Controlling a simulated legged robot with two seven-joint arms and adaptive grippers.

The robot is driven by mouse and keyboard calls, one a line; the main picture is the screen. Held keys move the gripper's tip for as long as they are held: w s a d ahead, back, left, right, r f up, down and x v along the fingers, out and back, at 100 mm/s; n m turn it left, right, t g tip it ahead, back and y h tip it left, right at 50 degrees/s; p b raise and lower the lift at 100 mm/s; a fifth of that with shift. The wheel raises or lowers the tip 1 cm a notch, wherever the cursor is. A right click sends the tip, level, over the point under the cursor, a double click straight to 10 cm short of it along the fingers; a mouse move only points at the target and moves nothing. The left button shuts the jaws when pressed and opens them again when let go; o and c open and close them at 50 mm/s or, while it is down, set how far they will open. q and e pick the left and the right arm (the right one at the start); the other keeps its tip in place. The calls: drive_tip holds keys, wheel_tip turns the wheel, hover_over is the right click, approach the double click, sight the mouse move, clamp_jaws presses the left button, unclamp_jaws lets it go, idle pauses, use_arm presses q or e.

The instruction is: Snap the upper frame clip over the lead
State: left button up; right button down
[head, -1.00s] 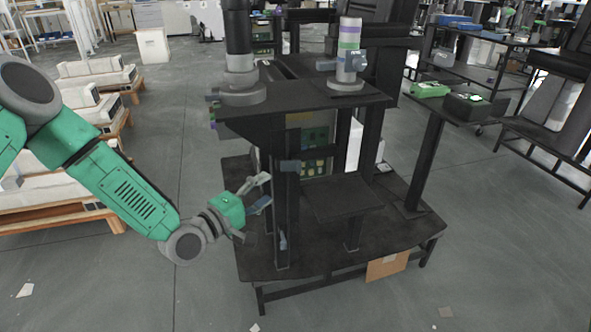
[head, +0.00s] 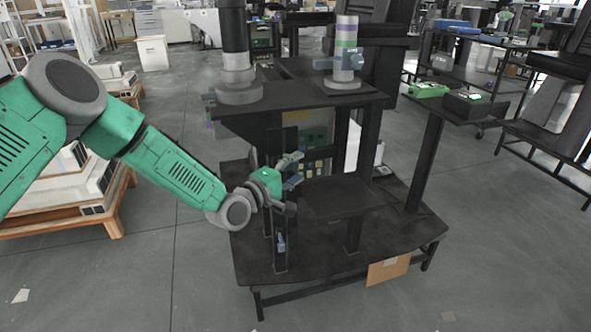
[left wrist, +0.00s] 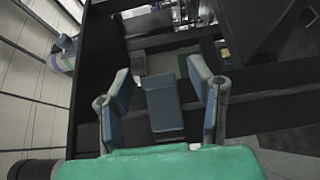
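My left gripper (head: 293,171) is at the dark upright frame on the near left of the stand. In the left wrist view its two blue-grey fingers (left wrist: 164,90) are spread apart. A blue-grey block, which looks like the upper frame clip (left wrist: 163,103), lies between them with a gap on each side. In the head view the gripper covers that clip. A lower clip (head: 281,242) of similar colour shows further down the upright. I cannot make out the lead in either view. My right gripper is not in view.
The stand's dark top plate (head: 300,98) is above the gripper and carries a banded cylinder (head: 346,50). A small dark shelf (head: 335,196) is right of the gripper, above the wide base plate (head: 330,262). Open floor is at the front left.

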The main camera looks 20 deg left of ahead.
use_arm(q)
clamp_jaws()
drive_tip(key=shift+w+a+f+n+t+y, duration=0.1)
drive_tip(key=shift+w+n+t+y, duration=0.1)
drive_tip(key=shift+n+y, duration=0.25)
drive_tip(key=shift+w+a+f+n+t+y, duration=0.1)
drive_tip(key=shift+n+t+y, duration=0.15)
drive_tip(key=shift+y, duration=0.4)
drive_tip(key=shift+o, duration=0.5)
unclamp_jaws()
drive_tip(key=shift+o, duration=0.3)
drive_tip(key=shift+r, duration=0.1)
drive_tip(key=shift+s, duration=0.1)
drive_tip(key=v, duration=1.2)
